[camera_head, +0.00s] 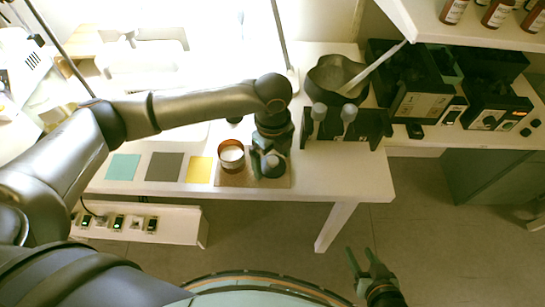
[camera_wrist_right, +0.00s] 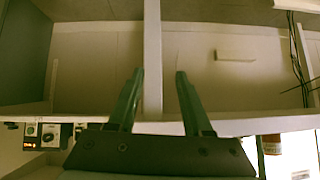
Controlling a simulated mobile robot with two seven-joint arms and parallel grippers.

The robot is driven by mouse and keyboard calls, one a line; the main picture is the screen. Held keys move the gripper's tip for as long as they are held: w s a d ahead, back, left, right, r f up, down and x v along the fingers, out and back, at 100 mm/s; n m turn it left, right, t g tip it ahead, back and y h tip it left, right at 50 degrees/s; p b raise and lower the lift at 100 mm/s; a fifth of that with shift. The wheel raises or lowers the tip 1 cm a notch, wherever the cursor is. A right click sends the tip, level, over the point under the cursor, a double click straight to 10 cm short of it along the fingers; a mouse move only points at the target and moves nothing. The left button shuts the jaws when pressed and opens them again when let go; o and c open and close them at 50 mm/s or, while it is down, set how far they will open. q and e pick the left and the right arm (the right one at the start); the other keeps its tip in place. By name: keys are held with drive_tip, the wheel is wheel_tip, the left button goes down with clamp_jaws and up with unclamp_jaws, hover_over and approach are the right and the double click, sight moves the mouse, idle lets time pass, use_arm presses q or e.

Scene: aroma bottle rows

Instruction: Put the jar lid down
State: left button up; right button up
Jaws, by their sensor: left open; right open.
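An open brown jar (camera_head: 231,157) with pale contents stands on a beige mat (camera_head: 228,181) near the table's front edge. A round grey piece (camera_head: 272,167), which looks like the jar lid, is at the right part of the mat, just right of the jar. My left gripper (camera_head: 262,163) is open and low over the mat at this piece; its fingers partly hide it, and I cannot tell whether they touch it. My right gripper (camera_head: 360,250) is open and empty, off the table in front; its two green fingers also show in the right wrist view (camera_wrist_right: 159,78).
Teal (camera_head: 123,167), grey (camera_head: 165,167) and yellow (camera_head: 199,169) squares lie left of the mat. A dark rack (camera_head: 374,128) and a dark pot (camera_head: 336,78) stand to the right. Brown bottles (camera_head: 497,13) stand on the upper shelf. The table's front right corner is clear.

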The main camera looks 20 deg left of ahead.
sight(273, 159)
use_arm(q)
drive_tip(key=shift+r, duration=0.25)
wheel_tip(273, 159, up, 3)
drive_tip(key=p, duration=0.3)
drive_tip(key=shift+f, duration=0.2)
wheel_tip(273, 159, up, 4)
drive_tip(key=p, duration=0.5)
drive_tip(key=shift+r+p, duration=2.6)
drive_tip(key=shift+p, duration=0.85)
use_arm(e)
drive_tip(key=s+d+r, duration=0.1)
drive_tip(key=d+r, duration=0.2)
drive_tip(key=r, duration=0.9)
drive_tip(key=shift+s+d+m+h, duration=0.15)
drive_tip(key=shift+s+m+h, duration=0.15)
drive_tip(key=shift+h, duration=0.1)
